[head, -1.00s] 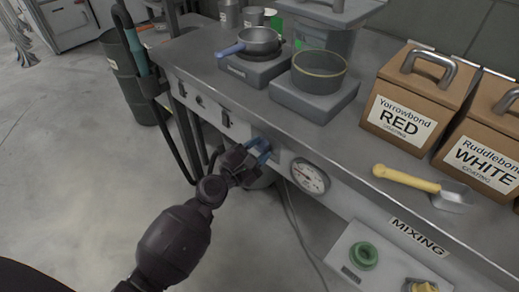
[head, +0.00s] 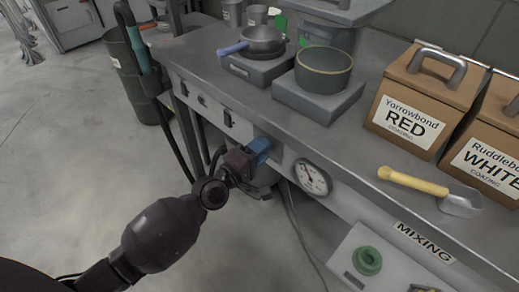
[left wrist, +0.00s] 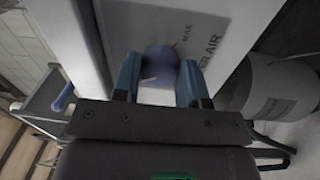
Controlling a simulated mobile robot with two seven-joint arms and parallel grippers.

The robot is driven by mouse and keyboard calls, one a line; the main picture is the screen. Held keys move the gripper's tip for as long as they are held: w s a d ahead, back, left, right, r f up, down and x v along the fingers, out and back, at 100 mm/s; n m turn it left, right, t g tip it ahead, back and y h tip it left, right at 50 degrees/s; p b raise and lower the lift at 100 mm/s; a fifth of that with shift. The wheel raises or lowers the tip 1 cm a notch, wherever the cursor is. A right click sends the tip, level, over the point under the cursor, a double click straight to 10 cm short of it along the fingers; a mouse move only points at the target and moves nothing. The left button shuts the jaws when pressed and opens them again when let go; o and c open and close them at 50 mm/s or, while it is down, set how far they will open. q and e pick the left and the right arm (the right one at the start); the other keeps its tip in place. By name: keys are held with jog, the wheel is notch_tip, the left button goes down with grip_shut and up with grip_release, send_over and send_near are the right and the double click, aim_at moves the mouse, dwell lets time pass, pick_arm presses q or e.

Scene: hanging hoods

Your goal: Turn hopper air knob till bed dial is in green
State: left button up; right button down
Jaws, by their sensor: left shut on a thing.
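The hopper air knob (left wrist: 160,65) is a round blue knob on the pale front panel under the bench, partly hidden by my gripper. The panel beside it reads "MAX" and "ER AIR" in the left wrist view. My left gripper (head: 260,148) is at the panel, and in the left wrist view its two blue fingers (left wrist: 160,82) are shut on the knob's sides. The bed dial (head: 311,177) is a round white gauge just right of the gripper. Its needle and coloured zones are too small to read surely. My right gripper is not in view.
On the bench are a pan (head: 262,40), a round pot (head: 323,70), a yellow-handled scoop (head: 415,182) and a box labelled RED (head: 412,105). A green button (head: 367,261) sits on the lower panel. A dark bin (head: 128,75) stands at left.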

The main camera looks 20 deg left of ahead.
pick_arm(q)
jog(key=shift+m, duration=0.6)
jog(key=o, duration=0.9)
jog(key=shift+s+a, duration=0.1)
